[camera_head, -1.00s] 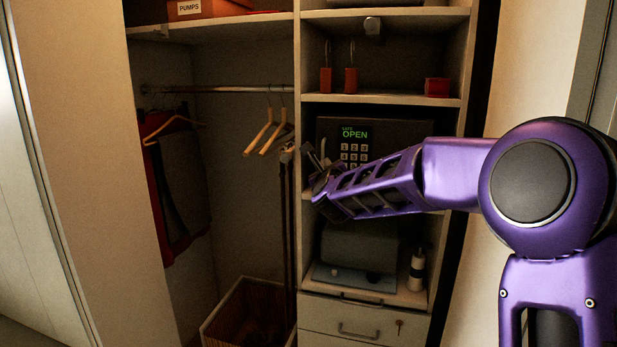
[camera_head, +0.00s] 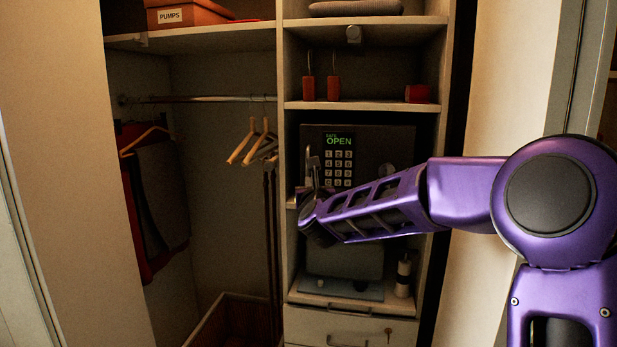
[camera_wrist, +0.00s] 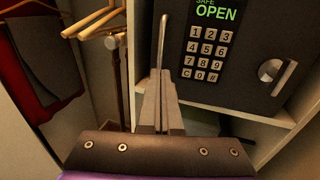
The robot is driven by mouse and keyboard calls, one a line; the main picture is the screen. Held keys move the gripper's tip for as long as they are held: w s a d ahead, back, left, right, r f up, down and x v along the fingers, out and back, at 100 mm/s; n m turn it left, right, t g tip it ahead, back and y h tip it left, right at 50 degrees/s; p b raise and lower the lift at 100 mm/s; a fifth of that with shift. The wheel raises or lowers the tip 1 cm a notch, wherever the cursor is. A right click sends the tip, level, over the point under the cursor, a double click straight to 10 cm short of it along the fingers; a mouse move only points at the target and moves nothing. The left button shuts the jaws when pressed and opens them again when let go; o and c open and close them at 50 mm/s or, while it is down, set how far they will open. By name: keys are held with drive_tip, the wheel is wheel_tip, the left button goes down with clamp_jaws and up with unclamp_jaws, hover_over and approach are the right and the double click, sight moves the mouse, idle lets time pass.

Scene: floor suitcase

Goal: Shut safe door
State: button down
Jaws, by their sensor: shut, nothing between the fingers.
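The dark safe (camera_head: 400,145) sits in the middle shelf compartment, and its display reads "SAFE OPEN". The door front with its keypad (camera_head: 338,168) faces me; the keypad also shows in the wrist view (camera_wrist: 208,52). A round metal knob (camera_wrist: 270,70) is on the right of the front. A thin upright metal handle (camera_wrist: 161,45) stands at the left side of the front. My gripper (camera_head: 306,197) is shut and empty at the left of the safe. In the wrist view its fingertips (camera_wrist: 160,78) are just below the handle; I cannot tell whether they touch. How far the door stands ajar is unclear.
Above the safe, a shelf holds red padlocks (camera_head: 321,87) and a small red object (camera_head: 418,94). Below stand a grey box (camera_head: 345,262) and a bottle (camera_head: 403,278). Wooden hangers (camera_head: 250,143) hang left of the cabinet's upright divider (camera_head: 281,60).

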sight(307, 172)
drive_tip(key=w, duration=0.6)
drive_tip(key=shift+w+a, duration=0.3)
drive_tip(key=shift+w+a+r+m+h+p, duration=0.1)
drive_tip(key=shift+w+m+h+p, duration=0.25)
drive_tip(key=shift+w, duration=0.3)
drive_tip(key=shift+w+a+r+m+h+p, duration=0.15)
drive_tip(key=shift+w+h+p, duration=0.1)
drive_tip(key=shift+w+h, duration=0.3)
drive_tip(key=shift+w+d, duration=0.15)
drive_tip(key=shift+r, duration=0.15)
